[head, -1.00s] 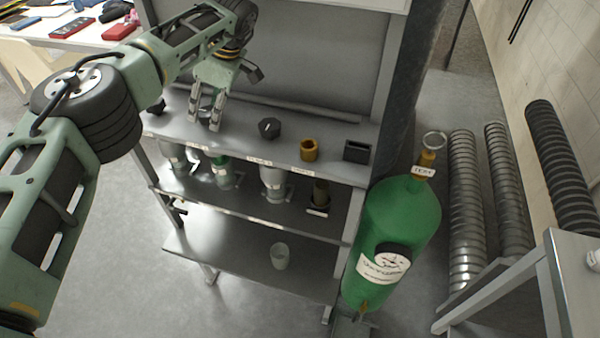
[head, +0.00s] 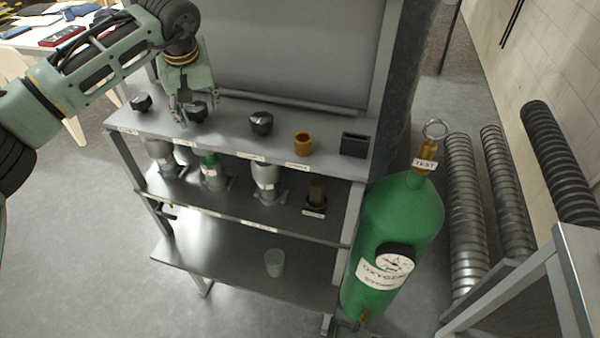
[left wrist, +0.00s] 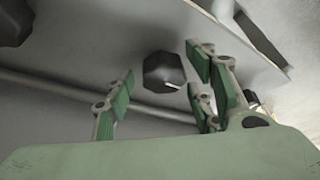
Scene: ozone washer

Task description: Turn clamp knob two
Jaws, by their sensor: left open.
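Several black knobs stand in a row on the top shelf. The second knob from the left (head: 198,113), which I take as clamp knob two, is under my left gripper (head: 189,108). In the left wrist view the dark faceted knob (left wrist: 163,72), with a light pointer mark, shows between the spread fingers of the left gripper (left wrist: 158,98). The gripper is open; I cannot tell whether any finger touches the knob. The first knob (head: 140,102) is to the left and the third knob (head: 261,122) to the right. My right gripper is not in view.
A brass-coloured cup (head: 303,144) and a black square holder (head: 354,145) stand farther right on the top shelf (head: 232,136). Cylindrical fittings stand on the shelf below. A green oxygen cylinder (head: 395,225) is at the right. A back panel (head: 290,50) rises behind the knobs.

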